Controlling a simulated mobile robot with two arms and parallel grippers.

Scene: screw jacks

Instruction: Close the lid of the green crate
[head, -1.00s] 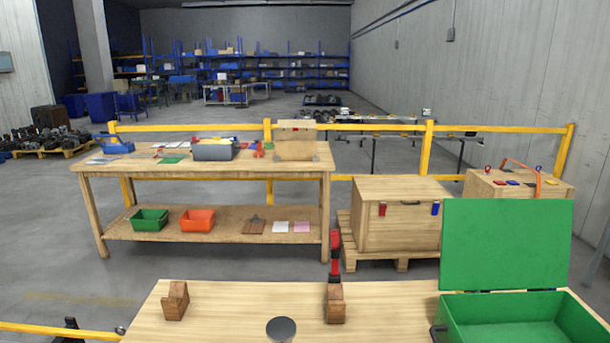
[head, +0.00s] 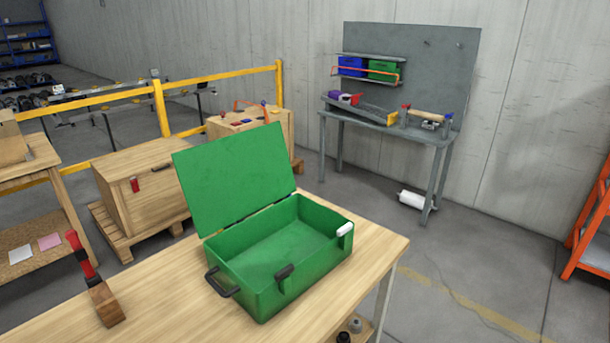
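The green crate (head: 262,282) stands on the near wooden table, close to its right end. Its lid (head: 235,174) is open and tilted up and back from the hinge along the crate's far left edge. The inside looks empty. A black handle (head: 222,285) is on the left side, a black latch (head: 285,275) on the front wall, and a white piece (head: 345,229) at the right corner of the rim. Neither of my grippers is in view.
A wooden block with a red and black upright part (head: 100,292) stands on the near wooden table (head: 165,308), left of the crate. The table top between them is clear. Wooden crates (head: 150,185) on a pallet stand behind. A grey workbench (head: 388,128) is against the wall.

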